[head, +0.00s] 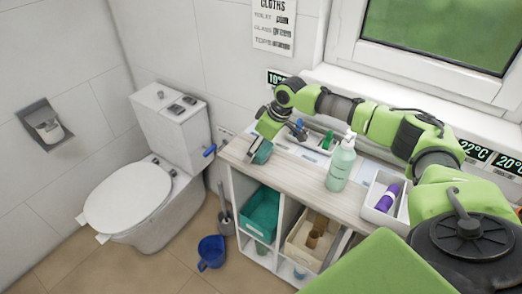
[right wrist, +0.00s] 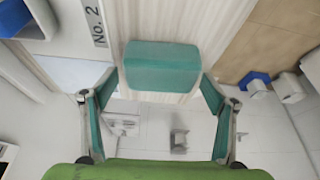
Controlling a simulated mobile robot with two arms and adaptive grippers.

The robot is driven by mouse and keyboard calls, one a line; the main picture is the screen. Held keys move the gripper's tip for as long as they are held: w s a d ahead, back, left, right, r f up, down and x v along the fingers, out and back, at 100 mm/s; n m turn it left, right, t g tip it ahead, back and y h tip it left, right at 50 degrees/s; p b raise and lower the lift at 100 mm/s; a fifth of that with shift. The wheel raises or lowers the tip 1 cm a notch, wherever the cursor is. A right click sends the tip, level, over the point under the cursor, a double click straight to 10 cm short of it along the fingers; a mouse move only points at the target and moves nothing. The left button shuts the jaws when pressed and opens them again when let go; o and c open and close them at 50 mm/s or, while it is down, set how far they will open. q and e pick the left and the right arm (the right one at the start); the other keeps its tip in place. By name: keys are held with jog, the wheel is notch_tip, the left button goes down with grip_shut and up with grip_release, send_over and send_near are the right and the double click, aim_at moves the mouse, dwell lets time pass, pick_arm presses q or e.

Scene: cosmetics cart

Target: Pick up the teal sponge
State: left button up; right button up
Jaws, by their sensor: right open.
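The teal sponge (right wrist: 162,66) is a rounded block on the pale wooden top, shown in the right wrist view ahead of the fingers. My right gripper (right wrist: 157,97) is open, with one finger on each side and the sponge just beyond the tips; I see no contact. In the head view my right gripper (head: 258,150) hangs over the left end of the cart top (head: 290,172). Teal shows there, but I cannot separate sponge from finger pads. My left gripper is not in view.
A green pump bottle (head: 341,163) stands mid-cart. A white tray (head: 375,188) with a purple item is to its right. A teal bin (head: 262,229) and a beige bin (head: 304,252) sit below. A toilet (head: 128,198) and blue bucket (head: 211,250) are at left.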

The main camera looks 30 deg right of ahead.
jog(key=shift+s, duration=0.1)
jog(key=shift+c, duration=0.7)
jog(key=c, duration=0.8)
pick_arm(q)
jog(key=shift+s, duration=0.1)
pick_arm(e)
jog(key=shift+c, duration=0.2)
